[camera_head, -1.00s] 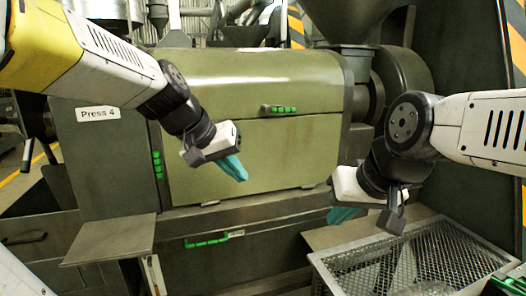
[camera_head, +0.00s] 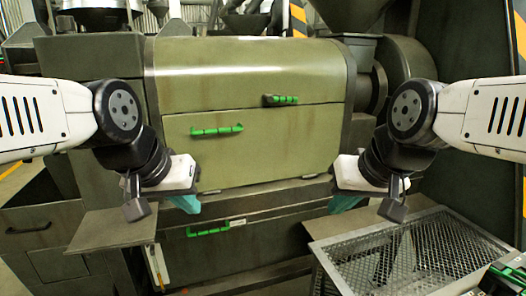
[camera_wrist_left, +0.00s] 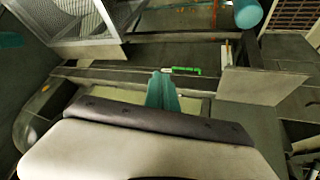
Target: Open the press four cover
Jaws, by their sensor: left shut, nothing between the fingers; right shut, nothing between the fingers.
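The olive-green press stands in the middle of the head view. Its curved upper cover (camera_head: 240,72) lies down flush, with a green handle (camera_head: 280,100) on its lower edge right of centre. Below it is a front panel (camera_head: 270,148) with another green handle (camera_head: 217,130), also shut. My left gripper (camera_head: 186,204) is shut and empty, low in front of the panel's lower left corner, apart from both handles. Its teal fingers (camera_wrist_left: 163,92) also show together in the left wrist view. My right gripper (camera_head: 345,203) is shut and empty, low at the press's right end.
A lower green handle (camera_head: 208,229) sits under the press. A flat plate (camera_head: 112,230) juts out at the left, below my left wrist. A mesh tray (camera_head: 415,250) stands at the lower right. The space in front of the cover is clear.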

